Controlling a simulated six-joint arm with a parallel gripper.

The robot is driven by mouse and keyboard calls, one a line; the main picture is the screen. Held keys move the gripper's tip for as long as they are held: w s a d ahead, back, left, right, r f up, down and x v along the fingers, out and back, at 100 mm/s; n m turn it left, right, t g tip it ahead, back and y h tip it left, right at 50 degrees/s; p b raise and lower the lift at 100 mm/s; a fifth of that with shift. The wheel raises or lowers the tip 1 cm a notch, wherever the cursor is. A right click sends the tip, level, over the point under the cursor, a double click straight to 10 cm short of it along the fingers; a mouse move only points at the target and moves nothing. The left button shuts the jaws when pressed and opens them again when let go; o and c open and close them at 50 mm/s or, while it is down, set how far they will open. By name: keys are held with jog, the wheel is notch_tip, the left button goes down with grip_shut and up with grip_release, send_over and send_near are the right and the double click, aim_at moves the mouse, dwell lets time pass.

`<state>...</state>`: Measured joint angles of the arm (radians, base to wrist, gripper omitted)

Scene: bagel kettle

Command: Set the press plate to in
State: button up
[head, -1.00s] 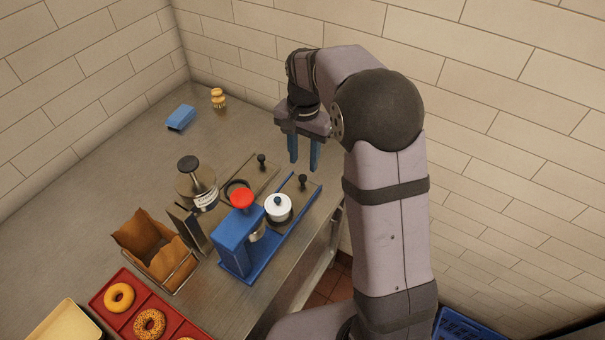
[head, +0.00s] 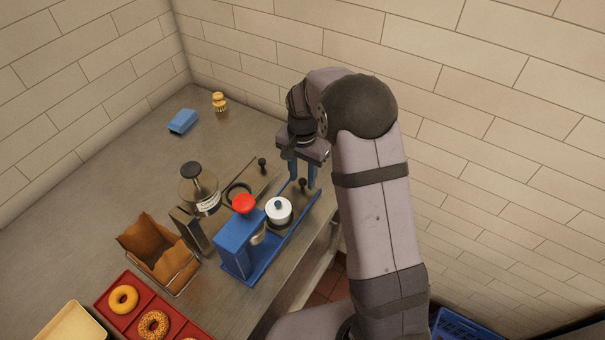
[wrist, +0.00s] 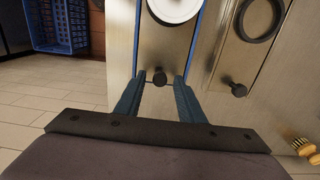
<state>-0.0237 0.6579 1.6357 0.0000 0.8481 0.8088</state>
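The blue press (head: 237,246) stands on the counter with a red knob (head: 243,203) on top. The same black knob shows in the wrist view (wrist: 160,78), between and just beyond my fingertips. My gripper (head: 303,184) is open around the line of that knob, fingers pointing down. Whether a finger touches it I cannot tell.
Beside the press is a second plate with a dark ring (head: 238,191) and black knob (head: 263,165). The counter's back left is mostly clear.

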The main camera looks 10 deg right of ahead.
aim_at(288, 195)
jog(key=shift+f, duration=0.2)
grip_shut()
jog(key=s+a, duration=0.5)
jog(key=shift+s+a, duration=0.1)
grip_release()
jog(key=shift+r, duration=0.1)
notch_tip(288, 195, up, 7)
jog(key=b, duration=0.2)
dwell(0.5)
